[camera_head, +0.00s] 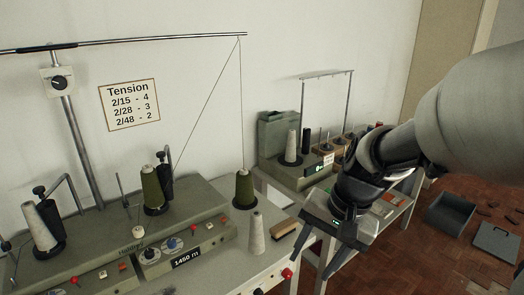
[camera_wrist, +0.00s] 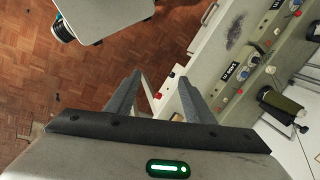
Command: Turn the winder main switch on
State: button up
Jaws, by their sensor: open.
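The winder (camera_head: 205,215) is a long grey-green machine on the left table, with spools, dials and a "1450 m" display; it also shows in the wrist view (camera_wrist: 235,55). A red knob (camera_head: 287,273) sits at the table's front right corner. A small red part (camera_wrist: 158,95) shows between my fingers in the wrist view. A round dial (camera_head: 58,83) is on the pole at upper left. No readable label tells which control is the main switch. My gripper (camera_head: 335,245) is open and empty, right of the winder table, apart from the controls.
A second table (camera_head: 385,215) with a smaller machine (camera_head: 305,172) stands behind my gripper. A grey cone (camera_head: 257,235) and a brown-topped block (camera_head: 284,246) are on the winder table. A dark bin (camera_head: 450,215) is on the parquet floor.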

jog(key=w+d+f+m+g+y+b, duration=0.1)
jog(key=w+d+f+m+y+b, duration=0.2)
jog(key=f, duration=0.6)
jog(key=w+f+m+y+b, duration=0.2)
jog(key=f+m, duration=0.2)
jog(key=f, duration=0.5)
jog(key=m+t+y+b, duration=0.3)
jog(key=m+t+b, duration=0.5)
jog(key=m+t, duration=0.95)
send_near(289, 276)
jog(key=w+a+m+g+b, duration=0.1)
jog(key=w, duration=0.1)
jog(key=w+a+r+m+g, duration=0.1)
jog(key=w, duration=0.2)
jog(key=w+a+r+m+g+b, duration=0.1)
jog(key=w+a, duration=0.1)
jog(key=shift+w+a+m+b, duration=0.1)
jog(key=shift+w+m+b, duration=0.15)
jog(key=shift+w+b, duration=0.05)
jog(key=c, duration=1)
jog(key=shift+c, duration=0.2)
